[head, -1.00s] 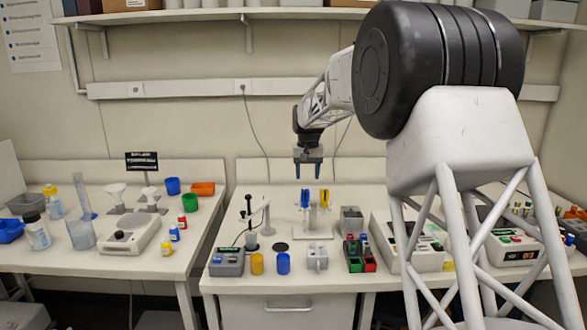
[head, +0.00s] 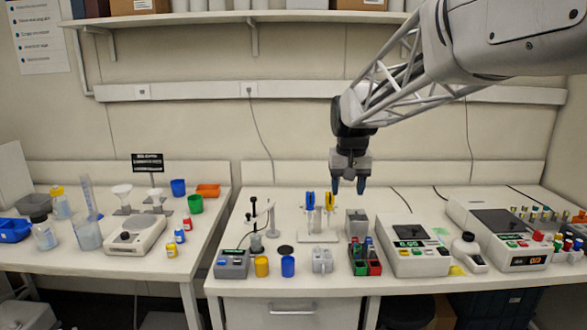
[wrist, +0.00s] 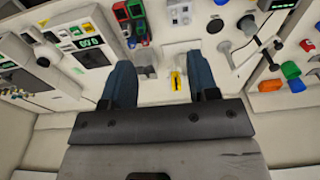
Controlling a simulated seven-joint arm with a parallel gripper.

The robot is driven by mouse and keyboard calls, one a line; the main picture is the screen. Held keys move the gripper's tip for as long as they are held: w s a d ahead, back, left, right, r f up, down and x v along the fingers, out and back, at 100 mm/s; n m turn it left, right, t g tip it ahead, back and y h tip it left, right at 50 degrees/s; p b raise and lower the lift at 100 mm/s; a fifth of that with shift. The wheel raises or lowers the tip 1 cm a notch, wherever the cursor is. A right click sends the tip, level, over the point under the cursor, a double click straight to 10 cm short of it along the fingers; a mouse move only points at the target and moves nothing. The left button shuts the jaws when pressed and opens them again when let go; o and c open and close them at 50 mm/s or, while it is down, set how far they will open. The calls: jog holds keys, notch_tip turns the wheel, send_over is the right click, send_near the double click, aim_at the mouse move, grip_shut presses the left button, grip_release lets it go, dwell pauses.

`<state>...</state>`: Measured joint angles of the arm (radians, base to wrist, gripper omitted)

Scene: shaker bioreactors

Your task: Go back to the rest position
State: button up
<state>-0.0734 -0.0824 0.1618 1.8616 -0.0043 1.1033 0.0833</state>
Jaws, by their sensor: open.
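My gripper (head: 348,186) hangs above the back of the right-hand bench, pointing down. Its two dark blue fingers are apart and nothing is between them. In the wrist view my gripper (wrist: 164,85) also shows open and empty, with the bench beyond it. Just left of it in the head view stands a small rack (head: 318,237) with blue and yellow clips at its top. A grey block-shaped device (head: 356,223) sits below the gripper, apart from it.
The right bench also holds a scale with a green display (head: 415,245), a white bottle (head: 467,250), a shaker device (head: 510,240) and red and green tube racks (head: 365,258). The left bench holds funnels, bottles and cups. A shelf (head: 250,17) runs along the wall above.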

jog(key=s+d+f, duration=0.1)
jog(key=s+f, duration=0.2)
jog(key=s, duration=0.9)
jog(key=s+d+f+t, duration=0.1)
jog(key=s+d+f, duration=0.1)
jog(key=s, duration=1)
jog(key=s+d+f, duration=0.2)
jog(key=s+f, duration=0.2)
jog(key=s, duration=0.8)
jog(key=shift+s+f, duration=0.4)
jog(key=shift+d, duration=0.1)
